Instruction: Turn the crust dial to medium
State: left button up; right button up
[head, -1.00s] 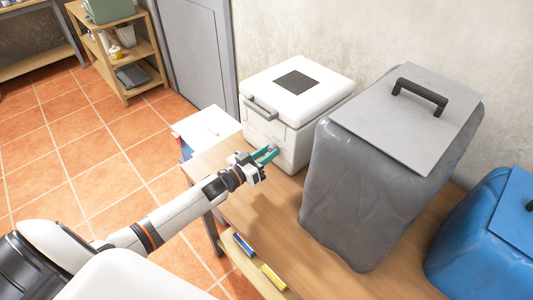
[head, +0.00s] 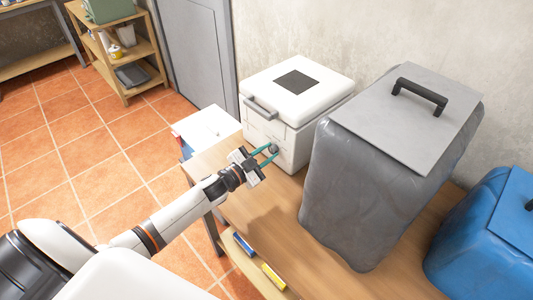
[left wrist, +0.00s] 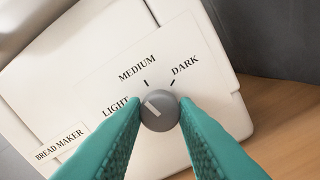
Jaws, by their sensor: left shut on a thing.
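The white bread maker (head: 295,95) stands on the wooden table against the wall, its lid shut. Its front panel (left wrist: 75,85) shows tilted in the left wrist view, with the words LIGHT, MEDIUM and DARK around the grey crust dial (left wrist: 160,111). The dial's white pointer line slants up and left, between the LIGHT and MEDIUM labels. My left gripper (head: 270,151) is at the front of the bread maker. In the left wrist view its green fingers (left wrist: 159,116) are shut on the dial, one on each side. The left finger partly covers the LIGHT end. My right gripper is out of view.
A grey covered bin (head: 385,170) with a black handle stands close to the right of the bread maker. A blue container (head: 475,245) is further right. Bare tabletop (head: 265,215) lies in front. A blue and a yellow item sit on the lower shelf.

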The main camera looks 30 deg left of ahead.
pick_arm(q)
jog(key=shift+m, duration=1.2)
jog(key=o, duration=1)
jog(key=b+v, duration=0.1)
jog(key=v, duration=1.1)
